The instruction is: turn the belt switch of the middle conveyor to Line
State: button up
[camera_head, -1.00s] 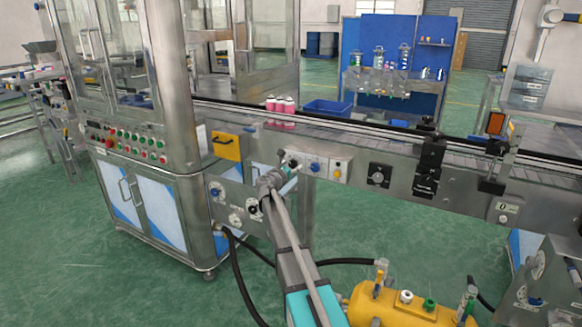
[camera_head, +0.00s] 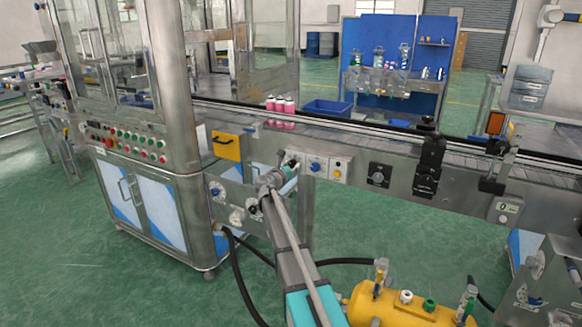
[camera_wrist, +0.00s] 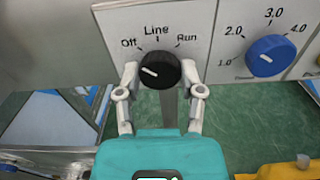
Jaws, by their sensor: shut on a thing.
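The belt switch (camera_wrist: 158,69) is a round black knob with a white pointer line on a pale plate marked Off, Line and Run. In the wrist view its pointer slants up and left, toward Off; Line is at the top. My gripper (camera_wrist: 160,75) has one pale finger on each side of the knob and is shut on it. In the head view my gripper (camera_head: 278,177) reaches the left end of the small control panel (camera_head: 326,170) on the conveyor side and hides much of the switch.
A blue dial (camera_wrist: 266,56) with numbers sits right of the switch. A yellow tank (camera_head: 400,307) stands on the floor at the lower right, with black hoses nearby. Pink bottles (camera_head: 280,105) stand on the conveyor (camera_head: 380,138). A steel cabinet (camera_head: 158,210) is at the left.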

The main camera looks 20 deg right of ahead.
jog(key=shift+m, duration=0.3)
jog(key=m, duration=0.4)
jog(key=shift+d, duration=0.1)
jog(key=m, duration=0.5)
dwell(0.5)
jog(key=o, duration=1.2)
jog(key=shift+c, duration=0.2)
jog(key=v, duration=1.2)
